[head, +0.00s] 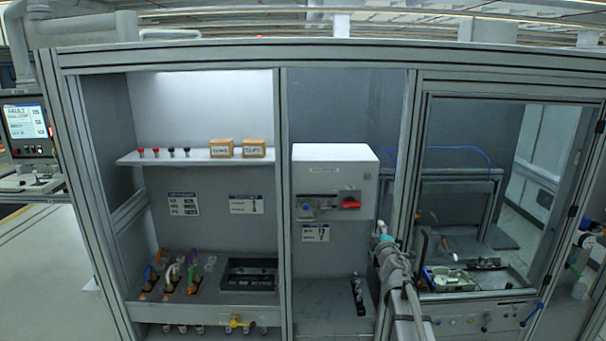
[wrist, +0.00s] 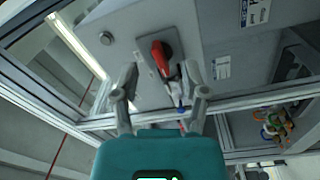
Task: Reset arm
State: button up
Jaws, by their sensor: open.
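My gripper (wrist: 158,78) is open in the wrist view, with its two fingers apart and nothing held between them. In the head view my gripper (head: 379,228) is small, at the end of my arm, in front of the post between the middle bay and the right window. A red switch handle (wrist: 162,57) on a grey box shows beyond the fingertips in the wrist view. It also shows on the front of the box (head: 335,166) in the head view as a red handle (head: 350,203). I cannot tell the exact gap between fingers and handle.
Frame posts stand close to my arm. A screen (head: 25,120) is at far left.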

jog(key=s+d+f+m+g+h+b, duration=0.25)
jog(key=s+f+m+g+b, duration=0.3)
jog(key=f, duration=0.45)
jog(key=s+d+f+m+g+h+b, duration=0.1)
jog(key=s+f+m+g+h+b, duration=0.2)
jog(key=s+f+m, duration=0.65)
jog(key=s+a+f+g+y+b, duration=0.2)
jog(key=s+a+f+g, duration=0.3)
jog(key=s+f, duration=0.2)
jog(key=s+a+f+g+y+b, duration=0.3)
jog(key=s+a+f+g, duration=0.2)
jog(key=s, duration=0.5)
notch_tip(320, 180, down, 3)
jog(key=shift+s+a+r+b, duration=0.1)
jog(key=shift+s+a+b, duration=0.25)
jog(key=shift+a, duration=0.3)
